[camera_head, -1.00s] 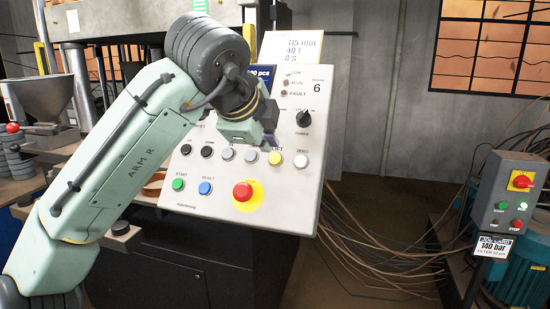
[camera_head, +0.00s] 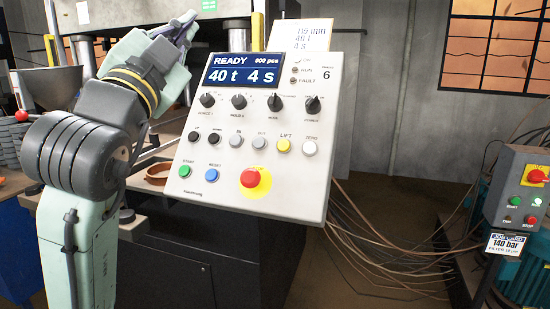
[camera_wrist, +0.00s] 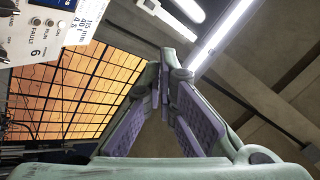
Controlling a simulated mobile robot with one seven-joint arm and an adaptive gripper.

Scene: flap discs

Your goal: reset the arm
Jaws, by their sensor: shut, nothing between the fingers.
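My arm stands at the left of the head view, folded upward, with my gripper (camera_head: 184,24) raised at the top, left of the control panel. The wrist view shows the gripper's purple-padded fingers (camera_wrist: 163,95) converging at their tips with nothing between them. The wrist camera looks up at the ceiling and window. The control panel (camera_head: 255,130) is clear of the arm. Its display (camera_head: 240,76) reads READY, 000 pcs, 40 t, 4 s. A corner of the panel also shows in the wrist view (camera_wrist: 40,30).
The panel carries several knobs and buttons, including a red mushroom button (camera_head: 250,178). A pump box (camera_head: 515,190) with a 140 bar label stands at the right. Loose cables (camera_head: 370,240) lie on the floor between. A brown ring (camera_head: 158,173) lies behind the panel's left edge.

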